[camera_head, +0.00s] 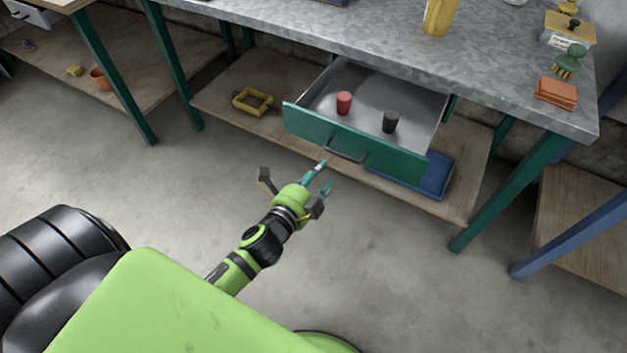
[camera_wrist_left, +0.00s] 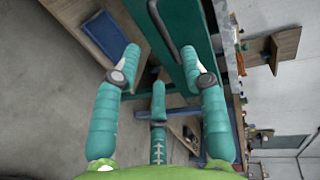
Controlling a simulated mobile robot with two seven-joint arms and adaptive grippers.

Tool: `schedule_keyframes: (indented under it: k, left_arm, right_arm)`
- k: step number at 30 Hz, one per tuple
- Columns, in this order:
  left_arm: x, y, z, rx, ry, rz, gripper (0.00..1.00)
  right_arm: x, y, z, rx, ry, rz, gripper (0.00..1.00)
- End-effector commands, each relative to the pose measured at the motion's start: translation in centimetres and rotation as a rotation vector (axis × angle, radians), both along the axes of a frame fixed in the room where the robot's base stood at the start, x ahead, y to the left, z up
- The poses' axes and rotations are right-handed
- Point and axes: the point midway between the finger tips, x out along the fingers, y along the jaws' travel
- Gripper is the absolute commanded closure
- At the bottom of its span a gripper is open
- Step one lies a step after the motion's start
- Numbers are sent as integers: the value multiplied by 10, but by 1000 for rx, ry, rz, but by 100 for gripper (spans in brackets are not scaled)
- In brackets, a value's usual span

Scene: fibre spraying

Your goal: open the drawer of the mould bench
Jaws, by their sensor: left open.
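The mould bench (camera_head: 330,35) has a grey speckled top and green legs. Its drawer (camera_head: 360,145) has a green front and stands pulled out, with a red cup (camera_head: 344,102) and a dark cup (camera_head: 390,121) inside. The drawer's dark bar handle (camera_head: 345,153) is on the front; it also shows in the left wrist view (camera_wrist_left: 161,28). My left gripper (camera_head: 325,174) is open, just below and in front of the handle, apart from it. In the left wrist view its teal fingers (camera_wrist_left: 166,68) are spread with nothing between them. My right gripper is not in view.
On the lower shelf (camera_head: 215,97) lie a yellow frame (camera_head: 253,102) and a blue tray (camera_head: 436,178). The floor (camera_head: 370,255) in front is clear.

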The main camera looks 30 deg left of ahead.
Motion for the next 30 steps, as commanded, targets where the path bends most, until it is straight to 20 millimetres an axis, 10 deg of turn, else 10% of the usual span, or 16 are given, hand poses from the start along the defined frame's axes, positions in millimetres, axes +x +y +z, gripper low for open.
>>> schedule_keyframes:
  k: [24,30]
  left_arm:
    - [-21,1,3,-4,4,1,57]
    - [-32,4,-64,-126,147,45,57]
  right_arm:
    - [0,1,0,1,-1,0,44]
    - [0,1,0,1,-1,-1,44]
